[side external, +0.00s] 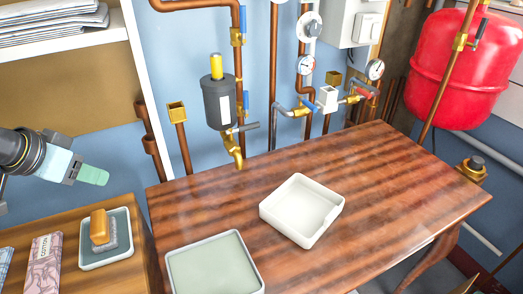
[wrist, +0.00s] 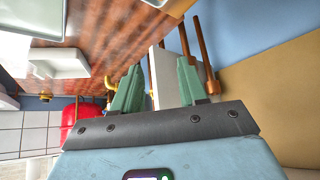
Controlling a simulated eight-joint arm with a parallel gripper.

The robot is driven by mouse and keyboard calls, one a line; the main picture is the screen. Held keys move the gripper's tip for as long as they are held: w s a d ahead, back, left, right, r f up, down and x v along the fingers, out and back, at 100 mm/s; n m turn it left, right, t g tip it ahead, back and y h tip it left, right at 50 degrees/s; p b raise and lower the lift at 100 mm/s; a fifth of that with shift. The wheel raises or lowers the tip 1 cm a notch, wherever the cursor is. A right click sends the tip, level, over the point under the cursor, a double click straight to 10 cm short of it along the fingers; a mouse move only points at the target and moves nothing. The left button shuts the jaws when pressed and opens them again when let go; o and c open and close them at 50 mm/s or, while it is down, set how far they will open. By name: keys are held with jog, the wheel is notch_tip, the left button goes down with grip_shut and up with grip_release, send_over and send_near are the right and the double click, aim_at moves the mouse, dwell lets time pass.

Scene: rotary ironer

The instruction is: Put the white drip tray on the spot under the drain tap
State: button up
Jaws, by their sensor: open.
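The white drip tray (side external: 322,222), square and shallow, lies on the wooden table right of its middle. It also shows in the wrist view (wrist: 62,66) at the left. The brass drain tap (side external: 237,155) hangs below a dark grey cylinder (side external: 219,104) at the table's back edge. The bare tabletop below the tap (side external: 236,186) is left of the tray and apart from it. My gripper (side external: 94,175) is at the far left, above the side cabinet and well away from the tray. In the wrist view its green fingers (wrist: 158,85) are open, with nothing held between them.
A second tray (side external: 213,268) with a grey-green inside lies at the table's front. A small dish (side external: 119,254) with a brush or sponge sits on the cabinet. Pipes, valves and a red vessel (side external: 452,66) line the back. The table's right side is clear.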

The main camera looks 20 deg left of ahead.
dwell(0.3)
jog(key=w+d+r+m, duration=0.1)
jog(key=w+d+r, duration=0.3)
jog(key=w+d, duration=0.3)
jog(key=m+g+h, duration=0.2)
jog(key=m+g, duration=0.1)
send_over(331, 213)
jog(key=s+a, duration=0.2)
jog(key=s, duration=0.3)
notch_tip(331, 213, down, 8)
jog(key=shift+w+x, duration=0.15)
jog(key=shift+x, duration=2.85)
jog(key=shift+w+x, duration=0.15)
jog(key=shift+x, duration=2.8)
jog(key=shift+r, duration=0.1)
grip_shut()
